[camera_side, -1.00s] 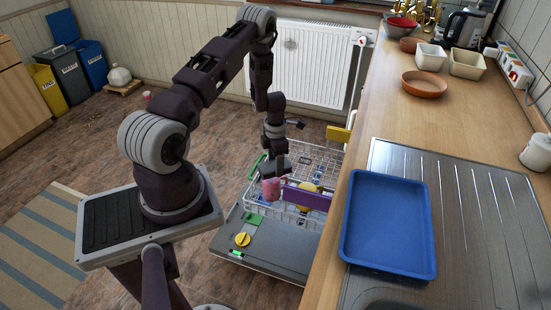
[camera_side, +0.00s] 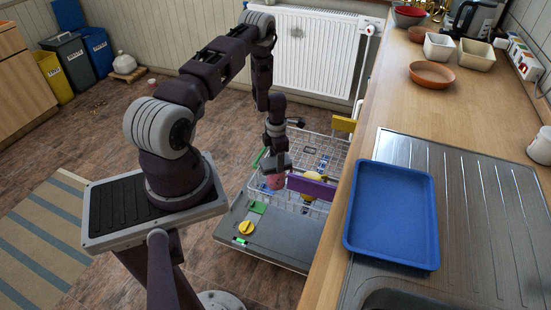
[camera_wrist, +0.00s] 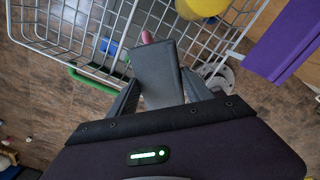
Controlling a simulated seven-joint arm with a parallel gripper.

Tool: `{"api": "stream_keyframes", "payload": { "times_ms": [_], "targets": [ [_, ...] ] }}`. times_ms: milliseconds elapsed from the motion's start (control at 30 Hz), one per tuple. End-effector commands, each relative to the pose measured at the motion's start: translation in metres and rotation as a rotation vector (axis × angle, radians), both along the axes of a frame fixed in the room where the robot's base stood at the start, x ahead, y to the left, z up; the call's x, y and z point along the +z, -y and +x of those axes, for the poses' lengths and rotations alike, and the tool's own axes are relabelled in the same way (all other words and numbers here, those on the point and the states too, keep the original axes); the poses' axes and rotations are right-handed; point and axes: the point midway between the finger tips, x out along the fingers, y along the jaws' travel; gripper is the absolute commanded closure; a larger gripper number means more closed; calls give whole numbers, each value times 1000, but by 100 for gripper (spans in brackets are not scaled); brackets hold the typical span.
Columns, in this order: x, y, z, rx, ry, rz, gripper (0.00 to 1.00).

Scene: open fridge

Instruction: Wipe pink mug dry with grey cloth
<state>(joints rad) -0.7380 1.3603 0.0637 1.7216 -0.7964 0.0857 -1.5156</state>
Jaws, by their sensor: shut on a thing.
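The pink mug (camera_side: 276,182) is at the near left part of the wire rack, right below my gripper (camera_side: 277,166). In the wrist view only a small pink bit of the mug (camera_wrist: 147,37) shows past the grey cloth. My gripper, also in the wrist view (camera_wrist: 160,100), is shut on the grey cloth (camera_wrist: 157,72), which hangs as a flat dark grey piece between the fingers. The cloth hides most of the mug there. I cannot tell whether cloth and mug touch.
The white wire rack (camera_side: 328,150) stands over the lowered grey door (camera_side: 270,240). A purple item (camera_side: 312,187) and a yellow one (camera_wrist: 203,6) are close to the right of the mug. The worktop with a blue tray (camera_side: 393,215) lies further right.

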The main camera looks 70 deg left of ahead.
Motion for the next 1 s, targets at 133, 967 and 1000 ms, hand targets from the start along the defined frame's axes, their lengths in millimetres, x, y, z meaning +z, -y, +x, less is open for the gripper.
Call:
{"api": "stream_keyframes", "payload": {
  "times_ms": [133, 967, 1000],
  "targets": [
    [-1, 12, 8, -3, 0, -1, 93],
    [0, 6, 4, 2, 0, 0, 93],
    [-1, 3, 2, 3, 1, 0, 93]
  ]
}}
